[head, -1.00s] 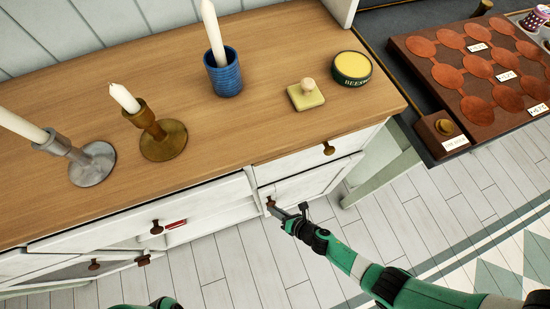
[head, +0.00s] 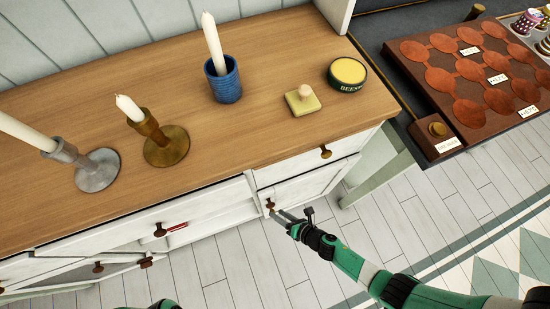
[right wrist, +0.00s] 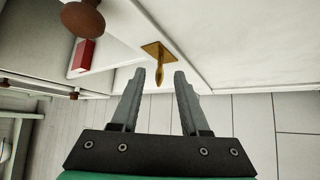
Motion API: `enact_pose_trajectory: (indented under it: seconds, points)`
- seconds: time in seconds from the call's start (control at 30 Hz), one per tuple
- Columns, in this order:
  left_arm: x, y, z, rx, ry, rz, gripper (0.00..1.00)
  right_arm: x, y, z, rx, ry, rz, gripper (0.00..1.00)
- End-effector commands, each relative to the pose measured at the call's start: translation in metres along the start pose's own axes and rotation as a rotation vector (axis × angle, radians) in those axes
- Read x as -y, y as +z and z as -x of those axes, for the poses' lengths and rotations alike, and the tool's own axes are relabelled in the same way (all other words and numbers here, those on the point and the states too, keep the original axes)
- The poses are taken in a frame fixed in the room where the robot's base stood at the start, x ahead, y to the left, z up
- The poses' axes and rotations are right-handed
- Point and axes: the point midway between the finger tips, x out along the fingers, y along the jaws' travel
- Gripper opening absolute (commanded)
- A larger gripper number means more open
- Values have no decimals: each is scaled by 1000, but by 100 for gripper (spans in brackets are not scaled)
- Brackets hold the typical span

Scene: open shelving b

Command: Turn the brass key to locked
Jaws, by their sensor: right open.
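The brass key (right wrist: 159,78) sticks out from a square brass plate (right wrist: 157,50) on the white cabinet front in the right wrist view. My right gripper (right wrist: 160,75) is open, with its fingertips on either side of the key's outer end. A gap shows between the key and each finger. In the head view my right gripper (head: 279,213) is at the small lower door below the counter's right end, just below a brown knob (head: 270,203). The key cannot be made out there. My left gripper is out of view; only a bit of green arm shows at the bottom edge.
A wooden counter (head: 225,135) above holds candlesticks, a blue cup (head: 223,82), a yellow block and a beeswax tin (head: 346,75). A brown knob (right wrist: 82,18) and a red object (right wrist: 83,55) lie left of the key. Floor in front is clear.

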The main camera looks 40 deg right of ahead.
Motion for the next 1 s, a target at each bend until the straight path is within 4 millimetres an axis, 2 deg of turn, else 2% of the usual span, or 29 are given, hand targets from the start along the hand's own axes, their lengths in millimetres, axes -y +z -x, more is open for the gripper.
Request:
enact_pose_trajectory:
  seconds: [0.03, 0.1, 0.2, 0.33, 0.47, 1.0]
  points:
    - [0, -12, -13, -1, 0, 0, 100, -4, 4, 19, -1, -3, -1, 45]
    - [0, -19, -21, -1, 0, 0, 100, -4, 4, 37, -2, -4, -2, 45]
    - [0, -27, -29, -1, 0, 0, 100, -4, 4, 59, -1, -3, -1, 45]
    - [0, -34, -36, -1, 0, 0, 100, -2, 3, 78, 0, -3, -2, 45]
    - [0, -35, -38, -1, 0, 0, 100, -1, 1, 86, 0, -1, 0, 45]
    - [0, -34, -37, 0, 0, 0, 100, 0, 0, 85, 0, -2, 15, 45]
